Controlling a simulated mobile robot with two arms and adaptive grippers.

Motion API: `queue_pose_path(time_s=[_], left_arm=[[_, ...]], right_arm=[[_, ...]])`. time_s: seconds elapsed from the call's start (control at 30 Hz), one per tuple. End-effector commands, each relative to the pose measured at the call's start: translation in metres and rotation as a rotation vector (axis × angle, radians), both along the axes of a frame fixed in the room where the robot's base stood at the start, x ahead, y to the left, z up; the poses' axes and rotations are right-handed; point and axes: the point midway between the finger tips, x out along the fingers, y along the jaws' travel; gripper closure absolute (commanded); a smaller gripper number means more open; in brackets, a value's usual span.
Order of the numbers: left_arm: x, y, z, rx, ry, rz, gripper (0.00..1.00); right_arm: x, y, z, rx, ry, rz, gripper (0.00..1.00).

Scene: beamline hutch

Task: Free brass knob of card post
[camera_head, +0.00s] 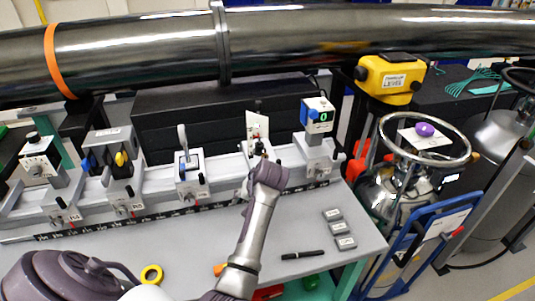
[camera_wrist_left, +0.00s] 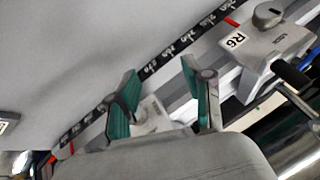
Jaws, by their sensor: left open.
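The card post with its white card (camera_head: 257,125) stands on the bench rail, second from the right end. My left gripper (camera_head: 264,162) is just in front of its lower part and hides its base. The brass knob cannot be made out in either view. In the left wrist view my left gripper (camera_wrist_left: 160,78) is open, with its teal-padded fingers apart. A pale grey block (camera_wrist_left: 152,116) shows low between the fingers. I cannot tell whether the fingers touch anything. My right gripper is not in view.
The rail (camera_head: 160,195) carries several other carriages, including one marked R6 (camera_wrist_left: 262,50) close to the right of the fingers. A black pen (camera_head: 303,255), grey blocks (camera_head: 338,228) and yellow tape (camera_head: 151,274) lie on the bench. A dark pipe (camera_head: 150,45) crosses behind.

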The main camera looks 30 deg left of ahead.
Motion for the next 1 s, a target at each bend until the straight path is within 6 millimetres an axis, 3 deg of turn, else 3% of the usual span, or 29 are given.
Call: queue_pose_path(time_s=[0.03,0.2,0.4,0.57,0.77,1.0], left_arm=[[0.023,0.002,0.018,-0.012,-0.009,0.05,0.49],[0.076,-0.002,0.076,-0.041,0.0,0.179,0.49],[0.117,-0.024,0.143,-0.061,0.009,0.224,0.49],[0.135,-0.039,0.181,-0.063,0.011,0.227,0.49],[0.138,-0.039,0.184,-0.06,0.016,0.227,0.49],[0.139,-0.018,0.148,-0.059,0.018,0.228,0.49]], right_arm=[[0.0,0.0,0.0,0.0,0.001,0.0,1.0],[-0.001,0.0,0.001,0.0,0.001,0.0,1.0],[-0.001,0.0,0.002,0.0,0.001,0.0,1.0],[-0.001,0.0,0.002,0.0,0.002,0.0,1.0],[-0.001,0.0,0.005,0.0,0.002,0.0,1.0],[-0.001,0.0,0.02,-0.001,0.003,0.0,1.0]])
